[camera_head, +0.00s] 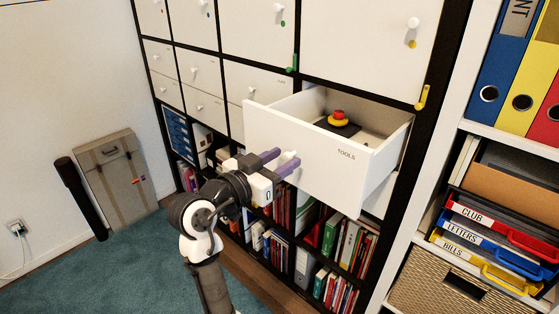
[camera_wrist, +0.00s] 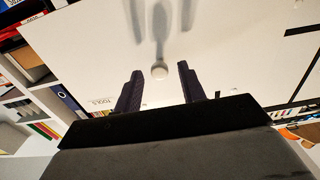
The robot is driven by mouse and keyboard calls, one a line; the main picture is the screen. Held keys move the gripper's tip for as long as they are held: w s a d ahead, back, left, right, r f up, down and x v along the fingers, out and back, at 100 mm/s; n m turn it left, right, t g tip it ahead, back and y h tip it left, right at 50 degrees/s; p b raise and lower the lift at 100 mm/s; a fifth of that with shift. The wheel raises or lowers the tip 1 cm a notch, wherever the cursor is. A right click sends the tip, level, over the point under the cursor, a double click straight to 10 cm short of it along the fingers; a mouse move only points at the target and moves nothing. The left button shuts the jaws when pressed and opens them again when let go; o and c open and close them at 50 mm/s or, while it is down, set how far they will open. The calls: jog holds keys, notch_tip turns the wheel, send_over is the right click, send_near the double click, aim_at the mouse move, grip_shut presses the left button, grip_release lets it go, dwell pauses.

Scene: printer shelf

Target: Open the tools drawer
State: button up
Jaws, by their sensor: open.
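The white tools drawer (camera_head: 315,163) is pulled out of the shelf unit, its front reading TOOLS. A red and yellow round item on a black base (camera_head: 338,122) lies inside it. The drawer's round white knob (camera_head: 291,156) is on the front. My gripper (camera_head: 281,162) is at the drawer front with its purple fingers apart on either side of the knob. In the wrist view the knob (camera_wrist: 159,71) shows just beyond the gap between the open fingertips (camera_wrist: 158,78). Whether a finger touches the knob I cannot tell.
Closed white drawers with knobs (camera_head: 258,35) are above and to the left. Bookshelves (camera_head: 343,245) are below the drawer. Labelled trays (camera_head: 490,235) and binders (camera_head: 520,85) stand at right. A cardboard case (camera_head: 110,170) leans at left; the carpet (camera_head: 130,255) is clear.

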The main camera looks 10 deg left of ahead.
jog(key=b+v, duration=0.2)
jog(key=v, duration=1.1)
jog(key=shift+s+a, duration=0.25)
jog(key=shift+s, duration=0.1)
